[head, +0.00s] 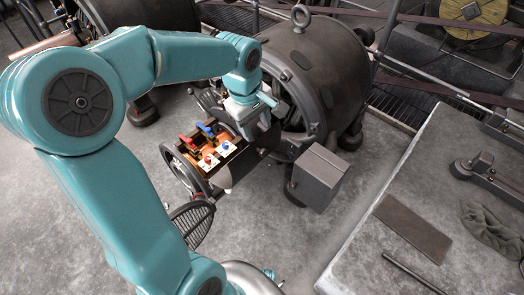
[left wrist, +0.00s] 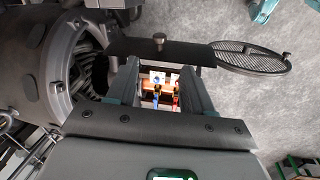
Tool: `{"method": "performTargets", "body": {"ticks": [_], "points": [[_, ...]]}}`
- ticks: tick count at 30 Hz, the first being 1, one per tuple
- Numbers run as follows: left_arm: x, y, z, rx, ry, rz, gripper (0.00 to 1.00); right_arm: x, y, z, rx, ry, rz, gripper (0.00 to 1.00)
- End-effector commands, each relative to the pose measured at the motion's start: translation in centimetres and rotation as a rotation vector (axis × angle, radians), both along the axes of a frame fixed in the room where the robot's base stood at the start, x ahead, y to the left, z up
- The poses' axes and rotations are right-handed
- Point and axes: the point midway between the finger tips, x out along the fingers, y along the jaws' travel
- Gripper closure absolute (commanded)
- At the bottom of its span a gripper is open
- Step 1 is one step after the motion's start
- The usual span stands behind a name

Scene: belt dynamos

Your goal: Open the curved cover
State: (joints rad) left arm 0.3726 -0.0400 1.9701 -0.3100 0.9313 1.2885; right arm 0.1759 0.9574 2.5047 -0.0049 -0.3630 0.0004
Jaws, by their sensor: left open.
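The brush gear (head: 208,158) at the end of the dark dynamo (head: 315,75) is exposed, with red and blue handles over copper parts. A dark plate with a knob (left wrist: 160,44) lies across the far side of it in the left wrist view; it looks like the curved cover, but its curve is hard to make out. In the head view its place is partly hidden by my gripper. My left gripper (head: 250,118) is above the brush gear by the dynamo's end. Its fingers (left wrist: 158,88) are open, with the terminals seen between them. My right gripper is not in view.
A dark mesh guard (head: 192,222) hangs out beside the brush gear; it shows in the left wrist view too (left wrist: 250,58). A grey box (head: 320,178) stands at the dynamo's side. A stone-topped bench (head: 375,255) is at the right. The floor at lower centre is mostly clear.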

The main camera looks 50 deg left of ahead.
Motion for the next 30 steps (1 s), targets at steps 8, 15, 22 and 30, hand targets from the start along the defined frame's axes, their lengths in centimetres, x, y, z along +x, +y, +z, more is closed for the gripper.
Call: {"method": "performTargets", "body": {"ticks": [8,15,22,30], "points": [[1.1,-0.1,-7.0,-0.003,0.005,-0.002,0.49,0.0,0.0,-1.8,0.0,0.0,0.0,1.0],[1.9,-0.1,-10.4,-0.002,0.002,-0.001,0.49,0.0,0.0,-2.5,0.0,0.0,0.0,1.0],[2.0,-0.1,-11.1,-0.001,0.0,-0.001,0.49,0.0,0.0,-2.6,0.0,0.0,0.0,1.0],[2.0,-0.1,-11.1,-0.001,0.001,-0.001,0.81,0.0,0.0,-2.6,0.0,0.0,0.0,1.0]]}}
